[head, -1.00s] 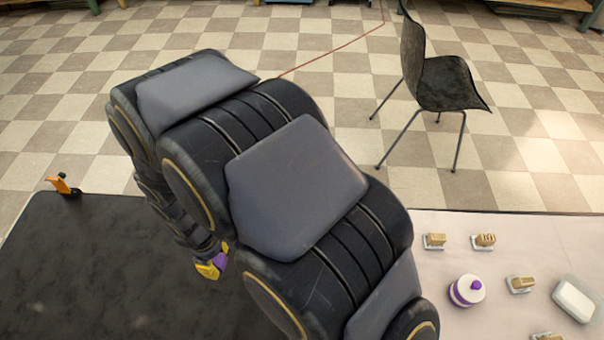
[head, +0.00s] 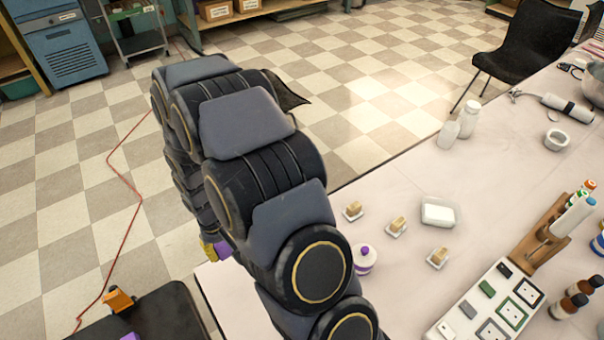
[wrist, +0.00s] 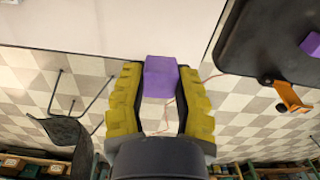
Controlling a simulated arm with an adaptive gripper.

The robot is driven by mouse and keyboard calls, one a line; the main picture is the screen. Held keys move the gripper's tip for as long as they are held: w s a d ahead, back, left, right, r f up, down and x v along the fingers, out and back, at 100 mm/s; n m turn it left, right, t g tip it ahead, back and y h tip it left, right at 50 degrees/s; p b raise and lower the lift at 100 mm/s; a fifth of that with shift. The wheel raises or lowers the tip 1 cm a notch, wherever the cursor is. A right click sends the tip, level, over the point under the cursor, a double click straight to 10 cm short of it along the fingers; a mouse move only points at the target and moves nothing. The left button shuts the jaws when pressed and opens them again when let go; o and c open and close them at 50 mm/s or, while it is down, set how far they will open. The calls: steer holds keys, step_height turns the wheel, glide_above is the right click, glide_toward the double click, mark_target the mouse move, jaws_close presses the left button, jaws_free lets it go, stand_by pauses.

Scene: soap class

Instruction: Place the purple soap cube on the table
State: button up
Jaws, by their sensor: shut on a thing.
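My gripper (head: 213,249), with yellow fingers, is shut on a purple soap cube (head: 223,250). In the wrist view the cube (wrist: 160,75) sits between the two finger pads of my gripper (wrist: 159,70). The cube is held up in the air near the left edge of the pale table (head: 385,185). The table edge also shows behind the cube in the wrist view (wrist: 120,20). A second purple block (wrist: 312,44) lies on a black surface (wrist: 265,30). My arm hides part of the table's left side in the head view.
An orange clamp (head: 118,300) is on the black surface's edge. On the table stand a white and purple jar (head: 364,259), several tan soaps on small dishes, a white soap dish (head: 438,213) and a mould tray (head: 490,305).

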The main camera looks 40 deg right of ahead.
mark_target(237, 267)
steer(key=shift+d+m, duration=0.3)
steer(key=shift+d, duration=0.4)
steer(key=shift+f, duration=4.05)
steer(key=shift+f, duration=0.15)
steer(key=o, duration=0.8)
